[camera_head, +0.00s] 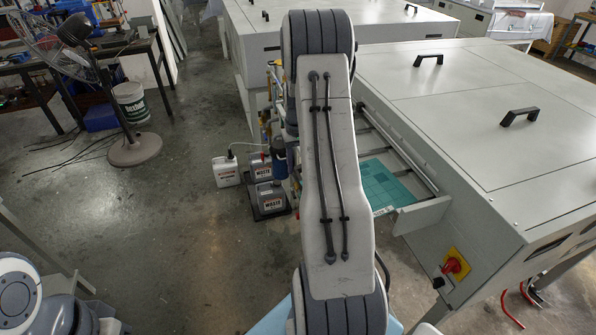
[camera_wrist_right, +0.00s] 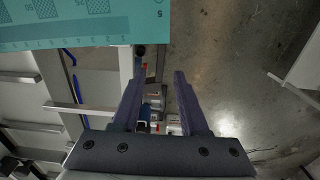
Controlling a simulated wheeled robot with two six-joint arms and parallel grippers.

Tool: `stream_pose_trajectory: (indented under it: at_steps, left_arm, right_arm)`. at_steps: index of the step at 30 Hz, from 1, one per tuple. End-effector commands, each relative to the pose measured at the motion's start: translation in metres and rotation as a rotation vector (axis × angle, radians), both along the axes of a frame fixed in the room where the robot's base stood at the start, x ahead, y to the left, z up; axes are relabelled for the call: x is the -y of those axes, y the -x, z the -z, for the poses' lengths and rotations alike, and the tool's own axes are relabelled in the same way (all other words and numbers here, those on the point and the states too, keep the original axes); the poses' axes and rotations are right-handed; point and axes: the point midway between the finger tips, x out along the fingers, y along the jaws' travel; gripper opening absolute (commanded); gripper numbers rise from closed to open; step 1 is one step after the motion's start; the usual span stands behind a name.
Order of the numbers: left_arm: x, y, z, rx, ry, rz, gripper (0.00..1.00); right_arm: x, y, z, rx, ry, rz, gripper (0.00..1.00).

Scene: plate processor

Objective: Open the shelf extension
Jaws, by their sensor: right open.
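The grey plate processor (camera_head: 480,130) fills the right of the head view. Along its left side is a shelf with a pale end piece (camera_head: 422,214) and metal rails. A teal printed plate (camera_head: 385,187) lies there, partly hidden behind my right arm. My right gripper (camera_wrist_right: 157,75) shows in the right wrist view, with two dark fingers apart and nothing between them. In that view the teal plate (camera_wrist_right: 80,22) is at upper left, and pale metal bars (camera_wrist_right: 85,108) lie left of the fingers. Whether the shelf extension is folded out cannot be told. My left gripper is out of view.
A white jug (camera_head: 226,171) and grey waste containers (camera_head: 271,200) stand on the floor left of my right arm. A red and yellow switch (camera_head: 455,265) is on the processor's near side. A pedestal fan (camera_head: 130,148) stands farther left. Open concrete floor lies between.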

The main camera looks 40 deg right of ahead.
Motion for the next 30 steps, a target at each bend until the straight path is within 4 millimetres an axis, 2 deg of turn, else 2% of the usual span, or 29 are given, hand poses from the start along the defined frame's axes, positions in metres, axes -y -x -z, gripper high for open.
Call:
stream_pose_trajectory:
  at_steps: [6,12,18,30]
  left_arm:
    - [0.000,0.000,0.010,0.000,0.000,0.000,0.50]
    - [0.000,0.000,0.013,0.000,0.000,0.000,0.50]
    - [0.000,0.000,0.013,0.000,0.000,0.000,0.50]
    - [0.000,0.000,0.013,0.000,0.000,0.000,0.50]
  right_arm:
    - [0.001,-0.001,-0.045,0.006,0.004,0.000,0.44]
    - [0.001,0.000,-0.071,0.003,0.003,0.001,0.44]
    - [0.001,0.000,-0.079,0.003,0.001,0.001,0.44]
    - [0.000,0.000,-0.079,0.002,0.001,0.001,0.44]
